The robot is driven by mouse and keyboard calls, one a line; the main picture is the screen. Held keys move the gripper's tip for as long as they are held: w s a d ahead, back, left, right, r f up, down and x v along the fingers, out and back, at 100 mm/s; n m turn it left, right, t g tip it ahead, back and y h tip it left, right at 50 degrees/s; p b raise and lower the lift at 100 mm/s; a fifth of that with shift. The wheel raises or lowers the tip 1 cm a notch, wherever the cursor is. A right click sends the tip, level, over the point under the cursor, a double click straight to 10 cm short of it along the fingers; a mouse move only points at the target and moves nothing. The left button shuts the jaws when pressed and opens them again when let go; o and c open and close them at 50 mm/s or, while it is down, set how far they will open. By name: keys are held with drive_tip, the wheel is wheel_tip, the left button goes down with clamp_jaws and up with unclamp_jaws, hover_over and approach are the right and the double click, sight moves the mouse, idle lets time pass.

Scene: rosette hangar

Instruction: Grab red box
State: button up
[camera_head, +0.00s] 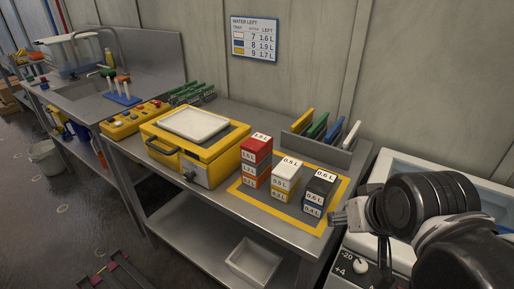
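A red box (257,144) with a white volume label sits on top of the left stack on the metal bench. Below it in that stack are more boxes, at least one also reddish. A middle stack has a white box (287,169) on top, and a right stack has a black box (321,180) on top. My gripper (340,218) is at the right, beside the right stack and well apart from the red box. Its fingers are small and partly hidden by the wrist, so I cannot tell whether they are open.
The stacks stand inside a yellow-bordered area (238,188). A yellow machine (215,155) with a white tray on top is close on their left. Behind them is a rack (335,154) of coloured panels. A white bin (254,262) is on the lower shelf. A white appliance (358,266) stands at right.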

idle(0.3)
drive_tip(key=o, duration=1.4)
drive_tip(key=shift+c, duration=0.2)
